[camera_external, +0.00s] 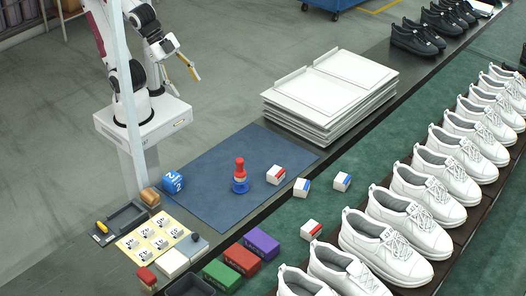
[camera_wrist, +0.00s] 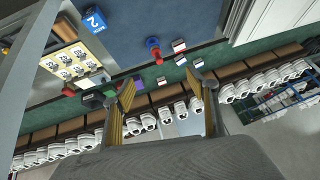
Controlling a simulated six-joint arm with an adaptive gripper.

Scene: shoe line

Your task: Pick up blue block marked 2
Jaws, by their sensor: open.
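The blue block marked 2 (camera_external: 173,183) sits at the left corner of the dark blue mat (camera_external: 215,205), with a white 2 on its faces. In the wrist view the block (camera_wrist: 95,19) is at the upper left, on the mat's edge. My gripper (camera_external: 188,66) is raised above and behind the mat, well apart from the block. In the wrist view its two yellow-lined fingers (camera_wrist: 165,98) are spread with nothing between them.
A red and blue stamp-like piece (camera_external: 240,176) stands on the mat. Several small white boxes lie to its right. A brown block (camera_external: 150,197), a dark tray (camera_external: 122,219) and a numbered card (camera_external: 150,238) are near the blue block. Stacked white panels (camera_external: 330,90) stand behind. White shoes line the right.

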